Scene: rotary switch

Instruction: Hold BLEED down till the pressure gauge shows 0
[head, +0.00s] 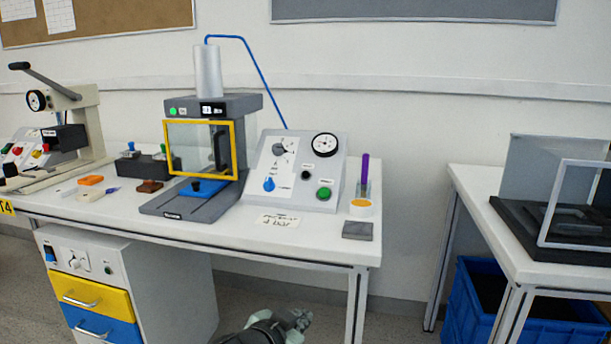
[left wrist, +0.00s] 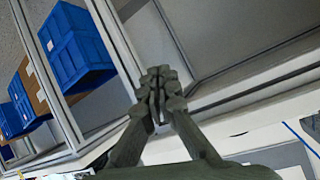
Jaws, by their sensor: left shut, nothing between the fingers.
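A sloped light-grey control box (head: 252,199) stands on the white bench. A round black-rimmed gauge (head: 325,145) is at its upper right; its needle is too small to read. Below are a small black button (head: 305,174), a green button (head: 324,193) and a blue knob (head: 269,184). The labels are too small to read, so I cannot tell which control is BLEED. My left gripper (head: 298,319) is low in front of the bench, below its top and away from the box. Its fingers are shut and empty in the left wrist view (left wrist: 157,88). My right gripper is not in view.
A press with a yellow-framed guard (head: 237,150) stands left of the box. The bench's front edge (head: 300,257) lies between my left gripper and the box.

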